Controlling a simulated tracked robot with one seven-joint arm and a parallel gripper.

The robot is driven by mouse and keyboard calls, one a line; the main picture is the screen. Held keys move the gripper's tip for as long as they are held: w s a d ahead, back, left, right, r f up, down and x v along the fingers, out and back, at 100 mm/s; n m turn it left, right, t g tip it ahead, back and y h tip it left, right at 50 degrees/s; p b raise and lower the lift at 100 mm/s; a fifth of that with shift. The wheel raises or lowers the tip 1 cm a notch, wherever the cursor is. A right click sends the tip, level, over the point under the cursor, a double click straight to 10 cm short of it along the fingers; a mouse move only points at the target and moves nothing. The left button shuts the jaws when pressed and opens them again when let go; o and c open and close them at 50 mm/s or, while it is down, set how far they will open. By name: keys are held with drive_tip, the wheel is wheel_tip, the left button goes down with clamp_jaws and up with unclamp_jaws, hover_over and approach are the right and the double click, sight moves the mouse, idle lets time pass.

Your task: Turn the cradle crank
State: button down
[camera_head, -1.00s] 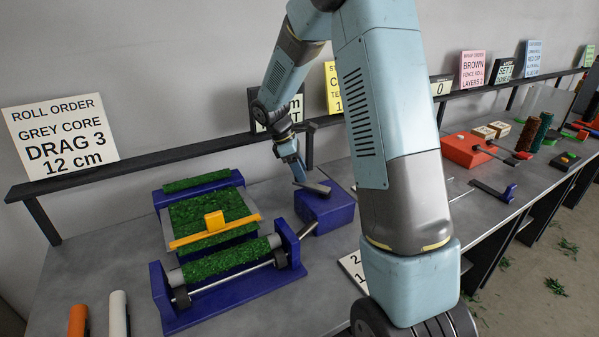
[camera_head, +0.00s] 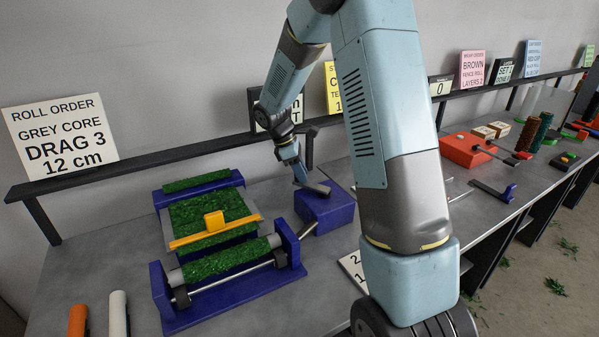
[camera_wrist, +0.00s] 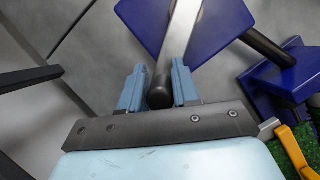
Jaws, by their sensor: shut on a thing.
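The blue cradle (camera_head: 163,300) holds a grey core wrapped with green (camera_head: 226,262), lying level across it. To its right is a blue crank box (camera_head: 333,213) with a flat grey crank arm (camera_head: 318,187) on top. A dark, round crank handle (camera_wrist: 160,93) stands at the end of that arm. My gripper (camera_head: 299,178) is over the left part of the box, and in the wrist view its two blue fingers (camera_wrist: 158,88) are shut on the handle, one on each side. The handle's lower end is hidden in the head view.
A green mat with a yellow bar (camera_head: 190,239) lies behind the roll. Orange (camera_head: 78,321) and white (camera_head: 118,314) rods stand at the front left. A dark rail (camera_head: 135,160) with order signs runs along the back. Red and other coloured stations are farther right.

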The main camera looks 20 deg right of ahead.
drive_tip(key=shift+a, duration=0.1)
idle(0.4)
drive_tip(key=shift+w+d, duration=0.2)
drive_tip(key=shift+d, duration=0.1)
drive_tip(key=shift+w+d+m+g+y, duration=0.35)
drive_tip(key=shift+d+m, duration=0.35)
drive_tip(key=shift+m, duration=0.45)
drive_tip(key=shift+w+d+m+g+y, duration=0.15)
drive_tip(key=shift+d+m+g, duration=0.4)
drive_tip(key=shift+m, duration=0.55)
drive_tip(key=shift+w+d+m+g+y, duration=0.2)
drive_tip(key=shift+w+d+m+g, duration=0.1)
drive_tip(key=shift+d+m, duration=0.7)
drive_tip(key=shift+a, duration=0.2)
